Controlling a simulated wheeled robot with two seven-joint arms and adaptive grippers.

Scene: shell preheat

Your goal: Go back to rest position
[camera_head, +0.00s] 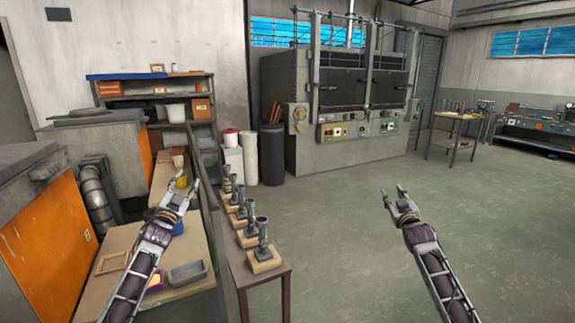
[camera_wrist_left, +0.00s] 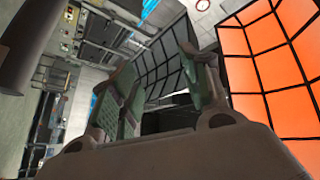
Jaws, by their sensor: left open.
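My left gripper (camera_head: 179,192) is raised in front of the tan workbench (camera_head: 120,243) at the left of the head view. Its fingers are apart with nothing between them. The left wrist view also shows these fingers (camera_wrist_left: 160,95), spread and empty, with room structures behind them. My right gripper (camera_head: 394,198) is held up over the open floor at the right of the head view. Its two fingers look apart and nothing shows between them. Neither gripper touches anything that I can see.
A narrow brown table (camera_head: 273,277) with several metal pieces on wooden blocks stands between my arms. A low partition (camera_head: 213,225) runs along the workbench. A large grey furnace (camera_head: 335,140) stands at the back. The green floor (camera_head: 340,235) is clear in the middle and right.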

